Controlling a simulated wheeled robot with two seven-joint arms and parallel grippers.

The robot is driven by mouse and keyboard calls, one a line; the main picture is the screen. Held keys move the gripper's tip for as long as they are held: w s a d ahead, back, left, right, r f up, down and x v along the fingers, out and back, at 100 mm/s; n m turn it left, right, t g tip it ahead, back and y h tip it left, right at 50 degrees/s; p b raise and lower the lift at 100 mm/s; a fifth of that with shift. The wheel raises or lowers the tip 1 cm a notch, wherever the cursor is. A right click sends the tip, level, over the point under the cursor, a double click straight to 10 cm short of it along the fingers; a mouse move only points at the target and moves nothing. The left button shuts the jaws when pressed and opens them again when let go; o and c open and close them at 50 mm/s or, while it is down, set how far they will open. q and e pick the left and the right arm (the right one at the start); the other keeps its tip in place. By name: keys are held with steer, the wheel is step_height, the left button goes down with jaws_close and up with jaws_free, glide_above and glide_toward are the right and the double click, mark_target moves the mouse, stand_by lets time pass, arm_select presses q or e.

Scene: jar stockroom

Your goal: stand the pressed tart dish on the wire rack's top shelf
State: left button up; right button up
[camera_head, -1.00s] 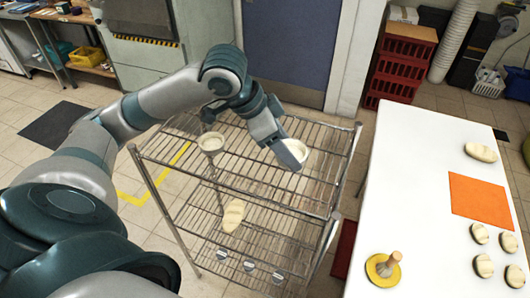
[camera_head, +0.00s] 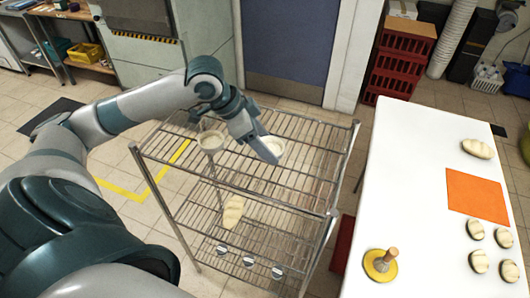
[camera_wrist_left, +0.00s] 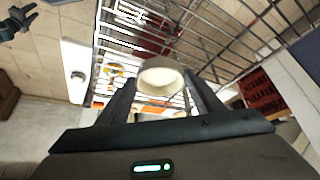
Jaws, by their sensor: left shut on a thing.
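My left gripper (camera_head: 262,147) is shut on a small round cream-coloured tart dish (camera_head: 272,147). The dish is over the right part of the wire rack's top shelf (camera_head: 300,172); I cannot tell whether it touches the wires. In the left wrist view the dish (camera_wrist_left: 161,76) sits between the two dark fingers, with the rack's wires around it.
The white table (camera_head: 405,190) on the right bears a yellow-based press (camera_head: 381,264), an orange mat (camera_head: 477,194) and several scored loaves. Red crates (camera_head: 401,62) stand behind. The top shelf's front is clear.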

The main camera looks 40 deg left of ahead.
arm_select(q)
step_height(320, 180, down, 2)
steer(key=shift+s+f+p, duration=0.1)
steer(key=shift+f+p, duration=0.15)
steer(key=shift+p, duration=0.35)
steer(key=shift+f, duration=0.65)
steer(key=o, duration=1.2)
steer(key=shift+f, duration=0.1)
steer(key=shift+c, duration=0.2)
steer(key=shift+s+a+r, duration=0.15)
steer(key=shift+a+r, duration=0.15)
steer(key=shift+r, duration=0.35)
steer(key=b+v, duration=0.3)
steer(key=v, duration=0.7)
steer(key=shift+s+r, duration=0.15)
steer(key=shift+r, duration=0.2)
